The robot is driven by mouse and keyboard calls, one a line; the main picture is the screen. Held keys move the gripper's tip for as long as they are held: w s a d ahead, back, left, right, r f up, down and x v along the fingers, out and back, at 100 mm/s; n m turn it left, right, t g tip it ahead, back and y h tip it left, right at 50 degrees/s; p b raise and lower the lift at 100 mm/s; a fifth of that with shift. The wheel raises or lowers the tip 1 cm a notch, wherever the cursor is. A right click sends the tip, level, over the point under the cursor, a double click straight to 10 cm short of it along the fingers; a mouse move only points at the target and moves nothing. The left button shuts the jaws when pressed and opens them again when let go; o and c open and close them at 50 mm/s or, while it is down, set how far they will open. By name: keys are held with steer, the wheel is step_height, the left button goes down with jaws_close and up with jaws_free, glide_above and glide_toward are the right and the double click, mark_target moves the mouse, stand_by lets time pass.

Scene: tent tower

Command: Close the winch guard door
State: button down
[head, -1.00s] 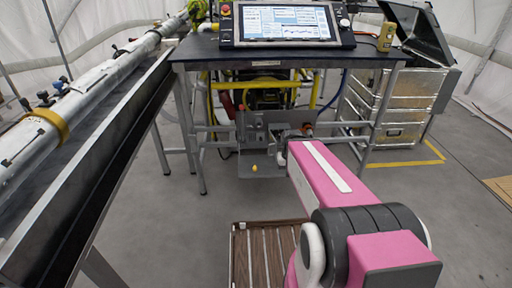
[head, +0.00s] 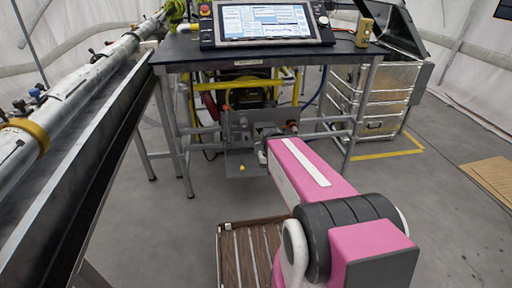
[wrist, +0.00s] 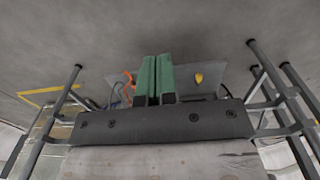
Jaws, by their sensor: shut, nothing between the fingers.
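The winch (head: 250,96) sits under the black-topped table, inside a yellow tube frame. In front of it is a grey guard panel (head: 241,169) with a small yellow knob (head: 242,167). Its lower part looks folded outward, but I cannot tell the exact door angle. In the wrist view the grey panel (wrist: 208,79) lies beyond my gripper, with the yellow knob (wrist: 199,78) right of the fingers. My gripper (wrist: 156,60) has its green fingers shut together and empty. The fingers overlap the panel in this view; contact is unclear. In the head view my pink arm hides them.
A long trough (head: 85,140) runs along the left. Silver cases (head: 380,100) stand right. A slatted wooden mat (head: 245,250) lies on the floor.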

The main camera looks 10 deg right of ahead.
steer(key=w+a+f+n+h, duration=0.1)
steer(key=w+a+f+h, duration=0.1)
steer(key=w+f+h, duration=0.4)
steer(key=w+a+f+n+h, duration=0.15)
steer(key=w+h, duration=0.25)
steer(key=w, duration=0.5)
steer(key=w+a+f+n+t+h, duration=0.1)
steer(key=w+a+t+h, duration=0.3)
steer(key=a, duration=0.3)
steer(key=w+a+f+n+t+h, duration=0.1)
steer(key=w+a+t+h, duration=0.15)
steer(key=w+a, duration=0.45)
steer(key=w+d, duration=0.1)
steer(key=d, duration=1.1)
steer(key=shift+w+f+t, duration=0.15)
steer(key=shift+w+t, duration=0.05)
steer(key=shift+t, duration=0.15)
steer(key=shift+y, duration=0.25)
steer(key=shift+d, duration=0.15)
